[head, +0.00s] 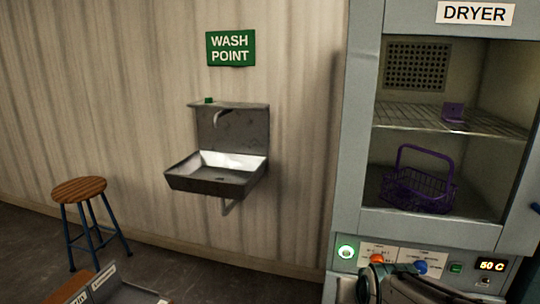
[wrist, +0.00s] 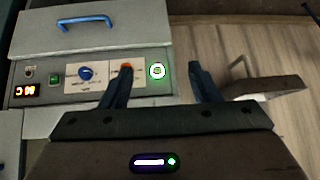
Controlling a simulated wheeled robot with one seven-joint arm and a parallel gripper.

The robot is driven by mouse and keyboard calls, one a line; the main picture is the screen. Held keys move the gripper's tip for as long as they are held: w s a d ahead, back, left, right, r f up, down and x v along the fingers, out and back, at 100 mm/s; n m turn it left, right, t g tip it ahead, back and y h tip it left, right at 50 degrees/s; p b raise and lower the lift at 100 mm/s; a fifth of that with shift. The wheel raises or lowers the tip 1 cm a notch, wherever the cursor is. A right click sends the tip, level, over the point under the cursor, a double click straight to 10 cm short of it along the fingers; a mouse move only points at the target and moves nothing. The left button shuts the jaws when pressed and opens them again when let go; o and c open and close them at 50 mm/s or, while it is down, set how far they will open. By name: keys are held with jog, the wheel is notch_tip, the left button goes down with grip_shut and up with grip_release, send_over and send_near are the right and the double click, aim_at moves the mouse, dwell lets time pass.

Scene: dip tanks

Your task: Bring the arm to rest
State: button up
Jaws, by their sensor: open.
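My gripper (wrist: 159,68) is open in the wrist view, its two dark fingers apart with nothing between them. Beyond the fingers is the control panel (wrist: 82,84) of the dryer, with its lit green button and its blue and orange knobs. In the head view, part of my arm shows at the bottom, in front of the lower part of the dryer (head: 358,150); the fingertips cannot be made out there. How far the fingers are from the panel I cannot tell.
Inside the dryer are a purple basket (head: 417,187) and, on the wire shelf (head: 410,116), a small purple piece (head: 453,112). A sink (head: 217,176) hangs on the wall under a green sign (head: 231,49). A stool (head: 80,191) stands left. Floor between stool and dryer looks clear.

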jog(key=s+a+r+n+g+y+p, duration=0.1)
jog(key=s+a+r+n+g+p, duration=0.1)
jog(key=s+r+g+p, duration=0.3)
jog(key=s+a+r+p, duration=0.1)
jog(key=s+r+p, duration=0.3)
jog(key=s+r, duration=0.1)
jog(key=shift+s+r, duration=0.3)
jog(key=shift+a, duration=0.1)
